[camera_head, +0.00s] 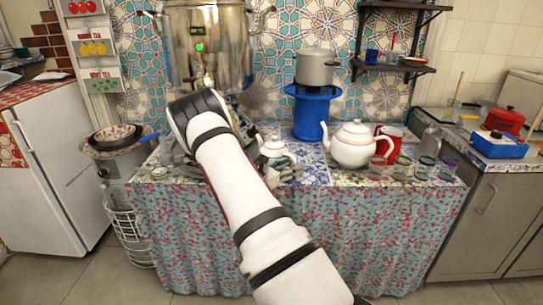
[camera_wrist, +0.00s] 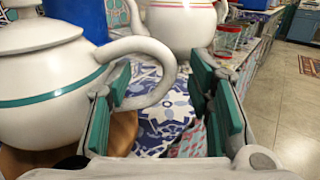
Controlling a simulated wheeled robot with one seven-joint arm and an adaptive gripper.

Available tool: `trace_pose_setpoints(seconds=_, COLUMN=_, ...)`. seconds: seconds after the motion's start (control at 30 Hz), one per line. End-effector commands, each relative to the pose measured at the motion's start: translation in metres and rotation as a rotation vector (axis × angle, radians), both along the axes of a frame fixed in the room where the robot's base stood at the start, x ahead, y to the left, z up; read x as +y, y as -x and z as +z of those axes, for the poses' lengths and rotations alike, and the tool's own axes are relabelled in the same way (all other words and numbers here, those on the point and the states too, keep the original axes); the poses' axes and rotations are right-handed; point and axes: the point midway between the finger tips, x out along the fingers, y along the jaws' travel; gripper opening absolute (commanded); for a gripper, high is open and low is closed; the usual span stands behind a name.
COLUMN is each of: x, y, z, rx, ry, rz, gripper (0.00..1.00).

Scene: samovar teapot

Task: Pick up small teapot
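The small teapot is white with a green band and fills the left of the wrist view (camera_wrist: 45,90); its spout side is out of that frame. Its looped handle (camera_wrist: 168,68) reaches into the space between the fingers of my gripper (camera_wrist: 161,80). The gripper is open, with one green-padded finger on each side, and I see no grip on the handle. In the head view the small teapot (camera_head: 274,147) stands on the tiled counter, just right of my arm. My arm hides most of the gripper there.
A larger white teapot (camera_head: 352,145) with a red band stands to the right, near a red mug (camera_head: 388,140) and several glasses. A blue stand (camera_head: 311,112) bearing a grey pot (camera_head: 316,68) is behind. A large metal samovar (camera_head: 225,45) stands at the back left.

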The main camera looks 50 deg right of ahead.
Motion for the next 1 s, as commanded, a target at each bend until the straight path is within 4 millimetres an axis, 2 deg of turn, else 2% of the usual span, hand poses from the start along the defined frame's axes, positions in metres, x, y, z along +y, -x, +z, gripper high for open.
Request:
trace_pose_setpoints(seconds=0.03, x=0.0, y=0.0, z=0.0, rx=0.0, ry=0.0, rz=0.0, gripper=0.38)
trace_pose_setpoints(seconds=0.2, x=0.0, y=0.0, z=0.0, rx=0.0, ry=0.0, rz=0.0, gripper=0.0)
trace_pose_setpoints(seconds=0.73, x=0.0, y=0.0, z=0.001, rx=0.0, ry=0.0, rz=0.0, gripper=0.0)
trace_pose_setpoints(seconds=1.0, x=0.0, y=0.0, z=0.013, rx=-0.001, ry=0.001, rz=0.0, gripper=0.0)
